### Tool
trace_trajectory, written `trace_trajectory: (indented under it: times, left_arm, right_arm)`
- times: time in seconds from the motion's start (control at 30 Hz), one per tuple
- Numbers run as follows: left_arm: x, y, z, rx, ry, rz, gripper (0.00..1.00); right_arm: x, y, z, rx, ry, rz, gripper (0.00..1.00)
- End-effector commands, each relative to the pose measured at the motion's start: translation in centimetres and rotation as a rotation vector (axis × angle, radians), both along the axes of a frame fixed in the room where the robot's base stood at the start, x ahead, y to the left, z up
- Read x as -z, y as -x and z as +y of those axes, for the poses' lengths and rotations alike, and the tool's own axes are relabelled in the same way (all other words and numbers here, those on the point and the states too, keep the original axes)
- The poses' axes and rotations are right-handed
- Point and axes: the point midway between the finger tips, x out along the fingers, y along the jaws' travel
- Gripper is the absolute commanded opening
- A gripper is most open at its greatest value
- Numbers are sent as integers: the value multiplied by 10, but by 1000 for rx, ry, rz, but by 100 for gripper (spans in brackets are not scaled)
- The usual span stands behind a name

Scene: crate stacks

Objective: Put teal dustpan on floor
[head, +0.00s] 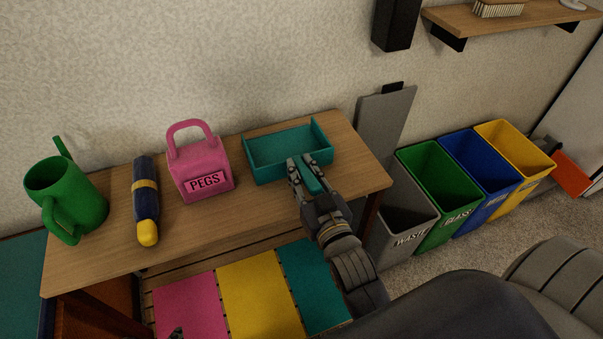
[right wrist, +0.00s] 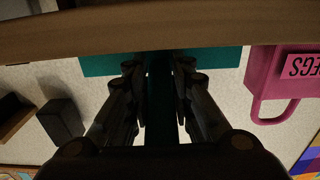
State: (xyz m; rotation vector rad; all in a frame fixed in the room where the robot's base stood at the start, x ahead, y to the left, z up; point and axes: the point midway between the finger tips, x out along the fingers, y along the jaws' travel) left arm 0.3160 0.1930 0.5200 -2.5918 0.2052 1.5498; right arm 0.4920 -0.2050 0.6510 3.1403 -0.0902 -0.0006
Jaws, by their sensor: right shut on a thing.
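The teal dustpan (head: 262,153) is at the right part of the wooden table top (head: 345,150), its open tray facing up and its handle pointing toward me. I cannot tell whether it rests on the wood or is just above it. My right gripper (head: 308,176) is shut on the dustpan's handle, with a finger on each side. In the right wrist view, the teal pan (right wrist: 100,63) and its dark handle (right wrist: 160,105) show between the fingers (right wrist: 158,80). The carpeted floor (head: 420,268) shows to the right of the table.
A pink pegs holder (head: 200,160), a blue and yellow flashlight (head: 146,200) and a green watering can (head: 75,195) stand or lie left of the dustpan. Grey, green (head: 440,185), blue and yellow bins line the wall at right. Pink, yellow and teal panels lie below the table front.

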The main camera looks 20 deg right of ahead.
Motion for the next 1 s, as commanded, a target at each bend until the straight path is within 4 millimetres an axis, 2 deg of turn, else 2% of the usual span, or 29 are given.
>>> trace_trajectory:
  times: [0.37,0.4,0.47,0.5,0.87,1.0]
  left_arm:
    - [-1,-3,-1,1,3,-15,78]
    - [-1,-4,-1,1,4,-17,78]
    - [-1,-4,-1,1,4,-16,78]
    - [-1,-4,-1,1,4,-16,78]
    - [-2,-3,-1,1,3,-14,78]
    - [-1,4,1,-1,-3,19,78]
  right_arm:
    - [2,0,0,0,-1,-1,0]
    - [3,0,0,0,-1,1,26]
    - [2,0,0,0,-1,1,39]
    - [2,0,0,0,-1,1,41]
    - [-1,0,0,0,-1,-1,41]
    - [0,12,1,0,-1,4,41]
